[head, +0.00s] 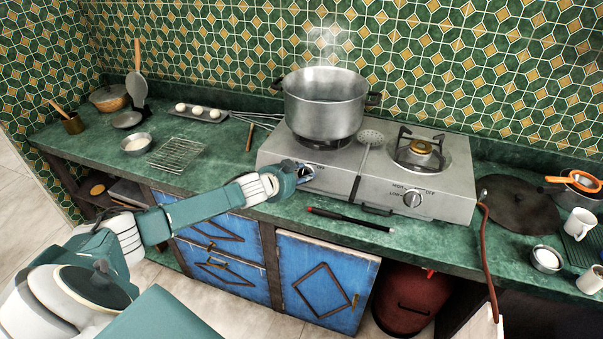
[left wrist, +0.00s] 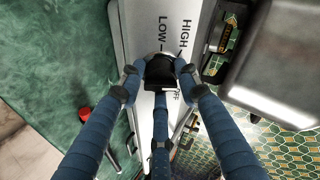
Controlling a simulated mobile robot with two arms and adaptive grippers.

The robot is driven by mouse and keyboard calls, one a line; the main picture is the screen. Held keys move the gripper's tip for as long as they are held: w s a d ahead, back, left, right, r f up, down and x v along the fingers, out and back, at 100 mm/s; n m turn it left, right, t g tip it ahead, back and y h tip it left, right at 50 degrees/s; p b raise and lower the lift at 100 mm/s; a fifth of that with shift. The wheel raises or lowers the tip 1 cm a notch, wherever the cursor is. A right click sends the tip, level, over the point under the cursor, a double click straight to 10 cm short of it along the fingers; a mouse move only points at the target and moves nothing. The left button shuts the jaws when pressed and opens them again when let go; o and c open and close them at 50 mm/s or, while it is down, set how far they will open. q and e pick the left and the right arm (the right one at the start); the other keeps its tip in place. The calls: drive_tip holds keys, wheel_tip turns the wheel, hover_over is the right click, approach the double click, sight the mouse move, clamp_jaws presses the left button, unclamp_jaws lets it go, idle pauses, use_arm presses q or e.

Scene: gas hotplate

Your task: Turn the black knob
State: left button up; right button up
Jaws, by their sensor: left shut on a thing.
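The gas hotplate (head: 337,185) is a grey two-burner unit on the green counter. In the left wrist view the black knob (left wrist: 160,68) sits on its pale front panel, beside the printed words HIGH, LOW and OFF. My left gripper (head: 302,172) is at the left part of the hotplate front and hides this knob in the head view. In the left wrist view my left gripper's fingers (left wrist: 158,88) are closed around the black knob. A second, silvery knob (head: 412,199) shows on the right part of the front. My right gripper is not in view.
A large steaming pot (head: 325,112) stands on the left burner, just behind my left gripper. A black and red stick-like tool (head: 350,219) lies on the counter (head: 255,214) in front of the hotplate. A reddish hose (head: 486,255) hangs at the right.

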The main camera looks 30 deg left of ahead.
use_arm(q)
drive_tip(key=shift+s+a+f, duration=0.15)
drive_tip(key=shift+a+f, duration=0.05)
drive_tip(key=o, duration=1.1)
drive_tip(key=shift+a, duration=0.1)
drive_tip(key=shift+r, duration=0.15)
drive_tip(key=shift+s+r, duration=0.1)
drive_tip(key=shift+s, duration=0.15)
drive_tip(key=v, duration=1.1)
drive_tip(key=shift+s, duration=0.2)
